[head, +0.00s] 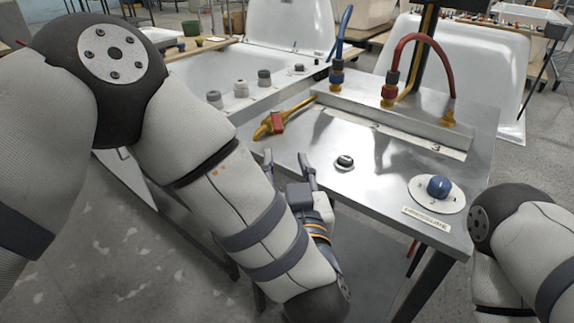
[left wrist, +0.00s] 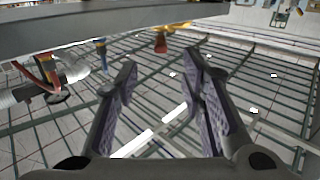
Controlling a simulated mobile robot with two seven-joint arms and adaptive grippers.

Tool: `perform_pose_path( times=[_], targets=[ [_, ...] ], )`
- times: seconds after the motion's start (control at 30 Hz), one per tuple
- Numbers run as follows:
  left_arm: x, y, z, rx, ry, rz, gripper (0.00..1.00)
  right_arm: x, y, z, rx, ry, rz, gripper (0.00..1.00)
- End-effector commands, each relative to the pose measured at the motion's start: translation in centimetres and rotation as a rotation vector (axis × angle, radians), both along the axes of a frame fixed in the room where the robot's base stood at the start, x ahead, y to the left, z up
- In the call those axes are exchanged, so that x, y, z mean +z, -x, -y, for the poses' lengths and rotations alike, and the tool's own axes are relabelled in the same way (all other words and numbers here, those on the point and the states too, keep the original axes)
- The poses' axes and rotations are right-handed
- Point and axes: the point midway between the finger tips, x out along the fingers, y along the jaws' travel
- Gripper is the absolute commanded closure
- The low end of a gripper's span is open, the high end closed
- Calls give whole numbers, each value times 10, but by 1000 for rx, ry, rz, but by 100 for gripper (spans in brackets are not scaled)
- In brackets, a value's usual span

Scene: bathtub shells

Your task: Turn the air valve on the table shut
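The likely air valve is a yellow fitting with a red handle (head: 277,122) at the left edge of the metal table (head: 395,180) in the head view. A red piece with yellow beside it, apparently this valve, shows in the left wrist view (left wrist: 160,43), ahead of the fingertips. My left gripper (head: 286,158) is open and empty, in front of the table's left edge, with a gap between it and the valve. Its two spread fingers also show in the left wrist view (left wrist: 161,66). My right gripper is out of view; only part of that arm shows.
A black knob (head: 344,161) and a blue knob on a white disc (head: 438,187) are on the table. A red hose (head: 415,42) and a blue hose (head: 344,25) rise at the back. White tub shells (head: 290,25) stand behind. The table edge lies close to my left gripper.

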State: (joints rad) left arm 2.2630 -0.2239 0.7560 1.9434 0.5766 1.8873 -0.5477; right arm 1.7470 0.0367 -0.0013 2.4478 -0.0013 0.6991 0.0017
Motion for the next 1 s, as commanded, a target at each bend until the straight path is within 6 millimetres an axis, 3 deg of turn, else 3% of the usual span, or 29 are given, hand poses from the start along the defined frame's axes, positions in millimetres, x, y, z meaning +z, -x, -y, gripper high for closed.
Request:
perform_pose_path(
  times=[0.07,0.13,0.2,0.3,0.4,0.53,0.7,0.83,1.0],
  targets=[
    [0,0,0,0,1,0,68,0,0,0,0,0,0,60],
    [2,-6,-4,-8,36,8,84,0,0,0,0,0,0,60],
    [8,-26,-15,-51,171,33,100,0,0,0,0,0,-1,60],
    [25,-65,-44,-188,520,73,100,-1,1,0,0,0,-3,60],
    [42,-86,-82,-375,896,56,100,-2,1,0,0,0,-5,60],
    [42,-71,-130,-560,1283,-91,100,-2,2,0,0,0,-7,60],
    [19,-32,-163,-617,1523,-293,100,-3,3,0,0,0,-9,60],
    [11,-24,-166,-618,1566,-348,100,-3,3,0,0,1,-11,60],
    [8,-45,-149,-619,1567,-356,100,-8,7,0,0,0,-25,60]
  ],
)
